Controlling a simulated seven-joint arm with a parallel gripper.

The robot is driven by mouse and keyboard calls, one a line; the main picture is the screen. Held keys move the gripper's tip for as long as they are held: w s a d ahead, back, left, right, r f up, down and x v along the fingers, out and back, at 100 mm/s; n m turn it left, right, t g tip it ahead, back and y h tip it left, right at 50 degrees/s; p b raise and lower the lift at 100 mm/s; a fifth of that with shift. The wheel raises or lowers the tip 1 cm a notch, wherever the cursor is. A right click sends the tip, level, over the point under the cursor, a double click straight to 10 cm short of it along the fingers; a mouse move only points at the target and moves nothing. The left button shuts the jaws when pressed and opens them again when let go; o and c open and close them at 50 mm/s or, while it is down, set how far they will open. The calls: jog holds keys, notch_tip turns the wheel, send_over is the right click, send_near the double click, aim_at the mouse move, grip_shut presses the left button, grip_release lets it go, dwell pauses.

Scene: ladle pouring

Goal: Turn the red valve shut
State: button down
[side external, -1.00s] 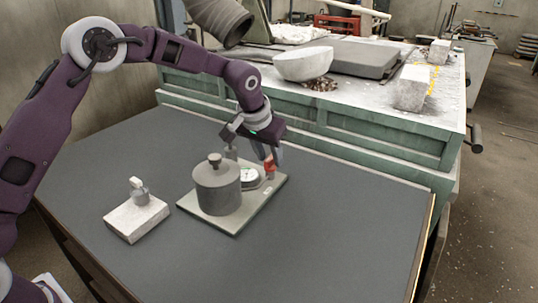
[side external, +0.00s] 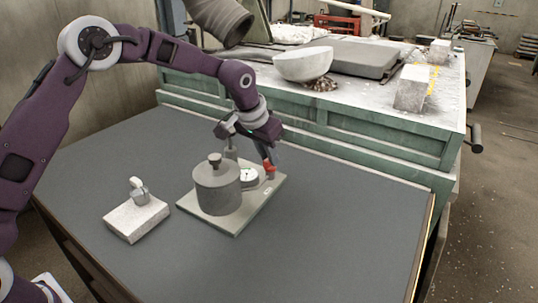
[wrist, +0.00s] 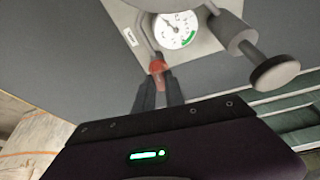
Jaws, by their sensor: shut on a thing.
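The red valve (side external: 269,170) is a small red handle on the right part of a grey base plate (side external: 243,222), beside a round white gauge (side external: 249,175). My gripper (side external: 271,160) reaches down to the valve from above and is shut on it. In the wrist view, the two dark fingers of my gripper (wrist: 160,77) stand on either side of the red valve (wrist: 158,66), just below the gauge (wrist: 174,30). The fingers hide part of the handle, so its exact angle is hard to tell.
A grey lidded pot (side external: 217,188) stands on the plate left of the gauge. A grey post with a round knob (wrist: 275,73) stands close to my gripper. A pale block with a small metal piece (side external: 136,218) lies further left. The front and right tabletop is clear.

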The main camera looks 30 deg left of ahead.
jog(key=m, duration=0.2)
jog(key=m+h, duration=0.1)
jog(key=m, duration=0.1)
jog(key=shift+a+g+h, duration=0.2)
jog(key=shift+g+h, duration=0.1)
jog(key=m+h, duration=0.1)
jog(key=m, duration=0.3)
jog(key=shift+w+g, duration=0.15)
jog(key=shift+g, duration=0.15)
jog(key=m+g+h, duration=0.1)
jog(key=m, duration=0.3)
jog(key=shift+w, duration=0.1)
jog(key=shift+a+m+g, duration=0.1)
jog(key=shift+m+g, duration=0.9)
jog(key=shift+m, duration=1.1)
jog(key=c, duration=1.4)
grip_release()
